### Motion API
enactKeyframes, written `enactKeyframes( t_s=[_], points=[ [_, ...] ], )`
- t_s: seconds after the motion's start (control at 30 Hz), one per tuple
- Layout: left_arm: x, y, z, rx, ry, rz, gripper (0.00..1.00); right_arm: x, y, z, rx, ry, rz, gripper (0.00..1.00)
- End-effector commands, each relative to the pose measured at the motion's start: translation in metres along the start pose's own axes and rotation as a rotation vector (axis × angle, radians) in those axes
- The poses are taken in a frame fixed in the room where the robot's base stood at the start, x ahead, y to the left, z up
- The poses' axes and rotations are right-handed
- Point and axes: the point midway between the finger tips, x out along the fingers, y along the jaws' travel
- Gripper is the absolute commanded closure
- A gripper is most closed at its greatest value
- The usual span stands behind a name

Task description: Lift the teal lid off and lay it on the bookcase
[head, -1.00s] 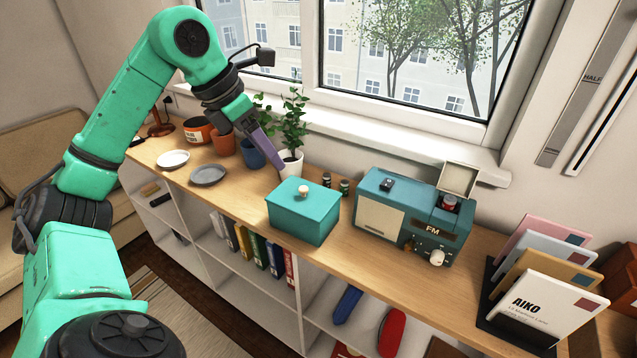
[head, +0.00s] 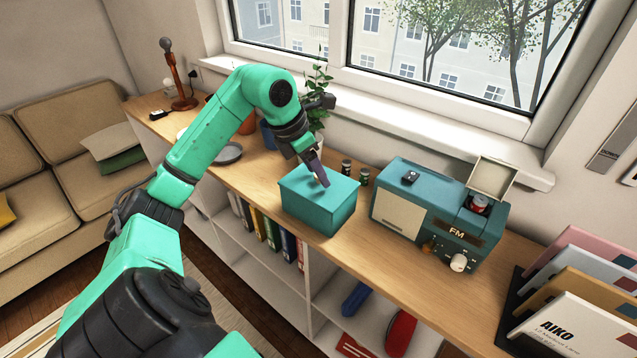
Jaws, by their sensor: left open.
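The teal lid (head: 300,190) sits closed on the teal box (head: 318,214), which stands on the wooden top of the bookcase (head: 260,180). My left gripper (head: 321,182) is open and points down at the middle of the lid. Its fingers cover the lid's pale knob, so I cannot tell whether they touch it. My right gripper is not in the head view.
Right of the box stand two small dark jars (head: 347,167) and a teal radio (head: 430,215). A letter rack (head: 570,290) is at the far right. A grey plate (head: 229,153) and a potted plant (head: 318,95) are behind my left arm. Bare wood lies left of the box.

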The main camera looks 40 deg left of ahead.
Motion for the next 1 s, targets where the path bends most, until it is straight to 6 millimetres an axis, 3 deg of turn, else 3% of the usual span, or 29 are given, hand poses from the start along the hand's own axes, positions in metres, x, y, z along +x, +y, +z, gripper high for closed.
enactKeyframes(
  t_s=[0.2,0.37,0.77,0.87,1.0],
  points=[
    [0.003,0.000,0.000,0.000,-0.001,0.001,0.37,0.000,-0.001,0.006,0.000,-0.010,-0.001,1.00],
    [0.003,0.000,0.000,0.000,-0.001,0.001,0.98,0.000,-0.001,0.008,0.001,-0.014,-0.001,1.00],
    [-0.002,0.000,0.003,0.001,-0.003,0.002,1.00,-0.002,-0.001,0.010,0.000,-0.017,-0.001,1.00],
    [-0.014,0.000,0.008,0.002,-0.006,0.002,1.00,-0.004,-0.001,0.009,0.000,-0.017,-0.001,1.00],
    [-0.052,0.001,0.024,0.001,-0.009,0.007,1.00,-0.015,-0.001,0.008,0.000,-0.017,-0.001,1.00]
  ],
)
